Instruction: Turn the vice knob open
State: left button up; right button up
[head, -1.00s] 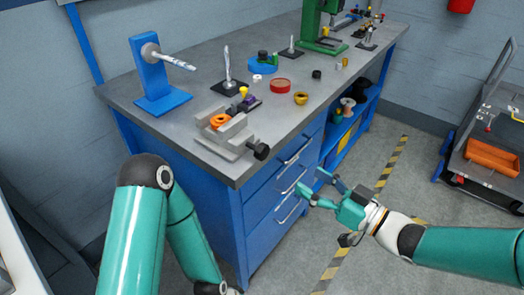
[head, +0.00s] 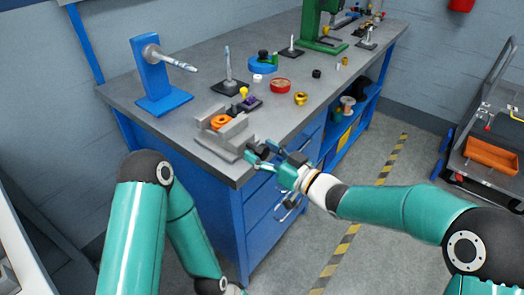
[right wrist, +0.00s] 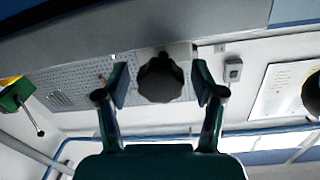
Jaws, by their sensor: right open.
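The grey vice (head: 225,137) sits at the near corner of the workbench with an orange ring-shaped part (head: 220,121) between its jaws. Its black knob (right wrist: 161,79) shows in the right wrist view between the two open fingers of my right gripper (right wrist: 162,88), with a gap on each side. In the head view my right gripper (head: 262,160) is at the front end of the vice, and its fingers largely cover the knob. My left arm comes in at the lower left of the head view; its gripper cannot be made out.
The grey workbench top (head: 195,97) carries a blue stand with a metal rod (head: 155,80), a red round dish (head: 281,86), a yellow part (head: 300,98) and a green press (head: 315,25). Blue drawers (head: 270,215) lie below my right gripper. A cart (head: 490,135) stands at the right.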

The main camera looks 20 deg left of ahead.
jog(key=c, duration=1)
jog(key=shift+a, duration=0.1)
jog(key=shift+c, duration=0.8)
jog(key=shift+f+n+b, duration=0.15)
jog(key=shift+n+b, duration=0.15)
jog(key=shift+b, duration=0.4)
jog(key=n+b, duration=0.4)
jog(key=b, duration=0.3)
jog(key=shift+f+n, duration=0.15)
jog(key=shift+n, duration=0.25)
jog(key=shift+r+n+y+b, duration=0.2)
jog(key=shift+n+y+b, duration=0.1)
jog(key=shift+n+b, duration=0.75)
